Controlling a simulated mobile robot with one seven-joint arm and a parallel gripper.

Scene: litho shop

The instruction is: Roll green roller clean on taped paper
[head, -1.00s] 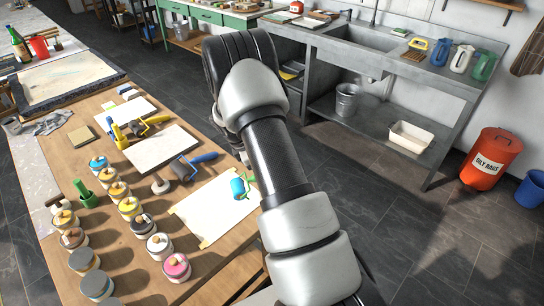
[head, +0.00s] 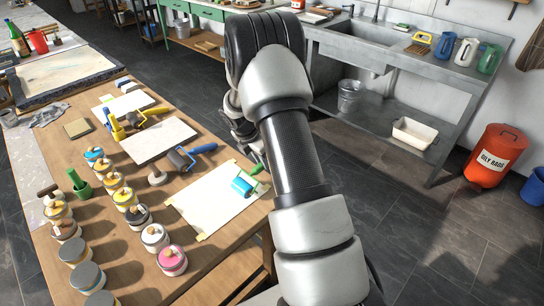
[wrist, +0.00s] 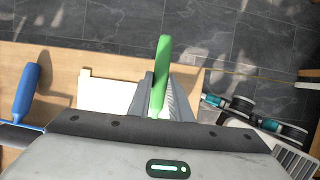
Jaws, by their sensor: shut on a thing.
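The taped paper (head: 208,199) is a cream sheet with tape at its corners, lying on the wooden table. The green roller has a teal cylinder (head: 242,187) over the paper's far right part; I cannot tell whether it touches the sheet. Its green handle (head: 257,169) points up and right. My gripper (wrist: 160,104) is shut on the green handle, which also shows upright in the wrist view (wrist: 163,60). The gripper and wrist hide the cylinder in the wrist view. Part of the paper (wrist: 105,95) shows left of the gripper there.
A blue-handled roller (head: 182,158) lies left of the paper, beside a pale sheet (head: 157,140). Several ink jars, including a pink-topped one (head: 172,259), stand at the left and near side. A metal sink bench (head: 410,95) stands beyond the aisle.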

